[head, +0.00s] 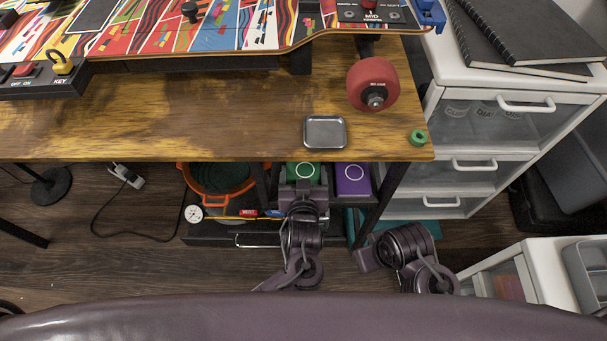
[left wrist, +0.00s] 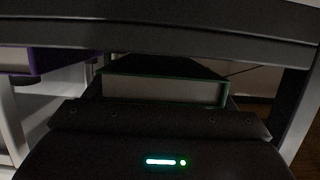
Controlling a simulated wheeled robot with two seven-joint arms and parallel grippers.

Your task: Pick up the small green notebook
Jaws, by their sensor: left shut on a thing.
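The small green notebook (head: 303,170) with a white ring on its cover lies on the lower level under the wooden table's front edge. In the left wrist view its pale page edge and green cover rim (left wrist: 165,90) are straight ahead, close to the gripper. My left gripper (head: 302,186) is shut on the notebook's near edge; its fingertips are mostly hidden.
A purple notebook (head: 353,180) lies just right of the green one. An orange pot (head: 222,196) and a gauge (head: 193,213) are to the left. The wooden tabletop (head: 200,120) overhangs closely. A white drawer unit (head: 460,150) stands at the right.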

